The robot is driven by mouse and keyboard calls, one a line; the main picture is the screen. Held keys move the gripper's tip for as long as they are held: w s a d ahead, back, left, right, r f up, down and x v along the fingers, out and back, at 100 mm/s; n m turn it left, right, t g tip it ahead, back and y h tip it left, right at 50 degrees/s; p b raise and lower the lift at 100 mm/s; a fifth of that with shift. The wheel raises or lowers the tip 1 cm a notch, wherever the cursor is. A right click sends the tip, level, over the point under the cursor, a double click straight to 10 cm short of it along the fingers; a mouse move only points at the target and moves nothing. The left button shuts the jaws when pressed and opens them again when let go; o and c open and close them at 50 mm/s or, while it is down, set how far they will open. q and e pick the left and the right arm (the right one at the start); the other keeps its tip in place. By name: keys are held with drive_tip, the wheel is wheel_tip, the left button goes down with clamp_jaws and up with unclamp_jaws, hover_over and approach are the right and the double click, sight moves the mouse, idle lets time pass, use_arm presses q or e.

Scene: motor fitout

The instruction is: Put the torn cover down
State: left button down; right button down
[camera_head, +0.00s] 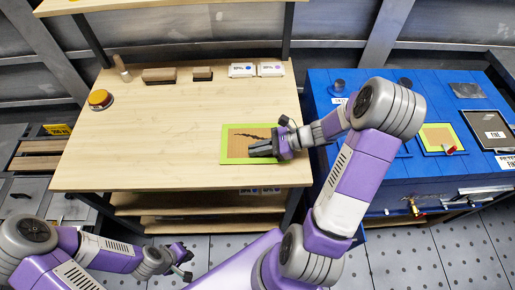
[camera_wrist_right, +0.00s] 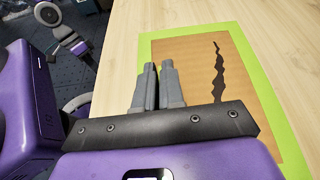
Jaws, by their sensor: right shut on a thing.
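The torn cover (camera_head: 237,137) is a tan panel with a lime-green border and a jagged dark tear. It is over the right side of the wooden bench top, looking flat; I cannot tell whether it touches the wood. It also shows in the right wrist view (camera_wrist_right: 195,65). My right gripper (camera_head: 255,150) is shut on the cover, with its fingers (camera_wrist_right: 157,80) close together at the cover's near left part. My left gripper (camera_head: 184,252) is low in front of the bench, away from the cover; its finger opening is unclear.
The wooden bench (camera_head: 150,140) is clear in the middle. A round orange-topped button (camera_head: 100,98), brown blocks (camera_head: 160,76) and small white boxes (camera_head: 242,70) stand toward the back. To the right is a blue cabinet (camera_head: 375,185) with another green-edged panel (camera_head: 427,138).

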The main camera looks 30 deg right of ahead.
drive_tip(key=c, duration=1.2)
unclamp_jaws()
drive_tip(key=shift+c, duration=0.2)
drive_tip(key=shift+r, duration=0.1)
drive_tip(key=p+v, duration=0.3)
drive_tip(key=v, duration=0.9)
drive_tip(key=shift+p, duration=0.3)
